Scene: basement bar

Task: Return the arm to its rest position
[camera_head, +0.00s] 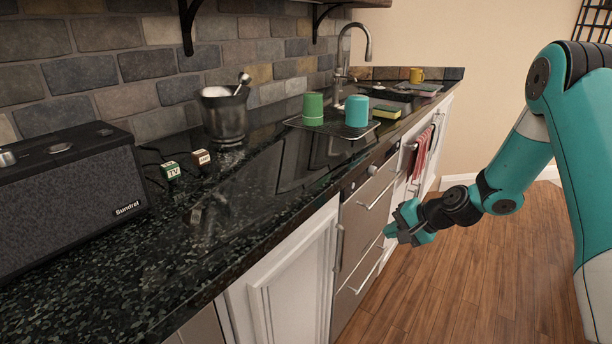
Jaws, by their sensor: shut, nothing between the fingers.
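My teal and black arm comes in from the right edge in the head view, bent at the elbow and reaching down to the left. My gripper (392,233) is shut and empty. In the picture it lies in front of the steel drawer fronts (366,225), below the counter's edge. I cannot tell how far it is from the drawer handles.
The dark counter (150,265) holds a speaker (65,195), two small labelled blocks, an ice bucket (224,115), and a tray with a green cup (313,109) and a teal cup (357,111). A red towel (421,153) hangs beyond. Wooden floor (470,290) is clear.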

